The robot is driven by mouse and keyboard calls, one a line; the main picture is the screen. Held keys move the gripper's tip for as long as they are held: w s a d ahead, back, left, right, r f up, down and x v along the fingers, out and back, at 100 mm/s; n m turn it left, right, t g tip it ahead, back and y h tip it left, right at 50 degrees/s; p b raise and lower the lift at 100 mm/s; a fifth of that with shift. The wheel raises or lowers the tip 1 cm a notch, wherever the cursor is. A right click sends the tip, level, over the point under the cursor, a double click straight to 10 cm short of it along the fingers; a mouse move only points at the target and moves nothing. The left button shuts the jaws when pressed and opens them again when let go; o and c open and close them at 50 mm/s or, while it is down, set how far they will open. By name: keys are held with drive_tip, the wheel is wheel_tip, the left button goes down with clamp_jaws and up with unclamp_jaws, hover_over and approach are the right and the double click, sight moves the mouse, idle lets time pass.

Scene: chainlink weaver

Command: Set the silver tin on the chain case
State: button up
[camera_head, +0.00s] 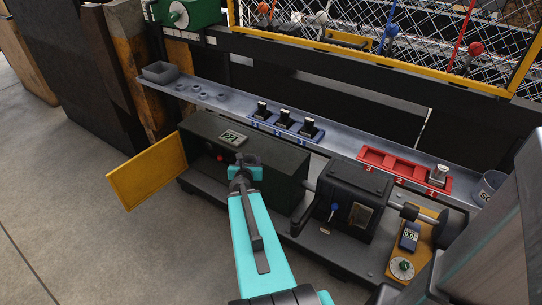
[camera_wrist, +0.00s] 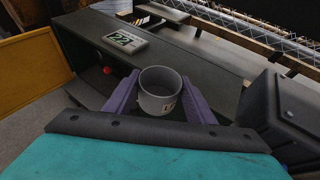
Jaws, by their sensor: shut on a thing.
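My gripper (camera_wrist: 160,100) is shut on an open-topped silver-grey tin (camera_wrist: 155,101) with a small pale label, held upright between the purple fingers in the wrist view. A long dark green case (camera_wrist: 185,58), apparently the chain case, lies behind and under the tin in that view. In the head view, my gripper (camera_head: 243,163) is over the front of this case (camera_head: 200,135), and the tin is hard to make out behind the fingers. I cannot tell whether the tin touches the case. A display with dark digits (camera_head: 233,138) sits on the case top.
A yellow door (camera_head: 147,175) hangs open at the case's left. A black machine box (camera_head: 350,197) stands to its right. A shelf behind carries a blue holder (camera_head: 285,125) and a red tray (camera_head: 385,165) with a small metal piece (camera_head: 438,175). A wire-mesh guard stands behind.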

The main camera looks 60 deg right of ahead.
drive_tip(key=shift+s+d+f+b, duration=0.25)
drive_tip(key=shift+d+b, duration=0.7)
drive_tip(key=shift+d, duration=1.4)
drive_tip(key=shift+s+d+f+b, duration=0.25)
drive_tip(key=shift+d+b, duration=0.75)
drive_tip(key=shift+d, duration=1.3)
drive_tip(key=shift+s+d+f+b, duration=0.2)
drive_tip(key=shift+d+b, duration=0.75)
drive_tip(key=shift+d, duration=1.4)
drive_tip(key=shift+s+d+p, duration=0.1)
drive_tip(key=shift+d+p, duration=0.2)
drive_tip(key=shift+d, duration=0.4)
drive_tip(key=shift+f+b, duration=1.55)
drive_tip(key=shift+f, duration=0.25)
drive_tip(key=shift+f, duration=0.1)
drive_tip(key=o, duration=1)
drive_tip(key=shift+o, duration=0.2)
drive_tip(key=shift+a+r, duration=0.1)
drive_tip(key=shift+r, duration=0.1)
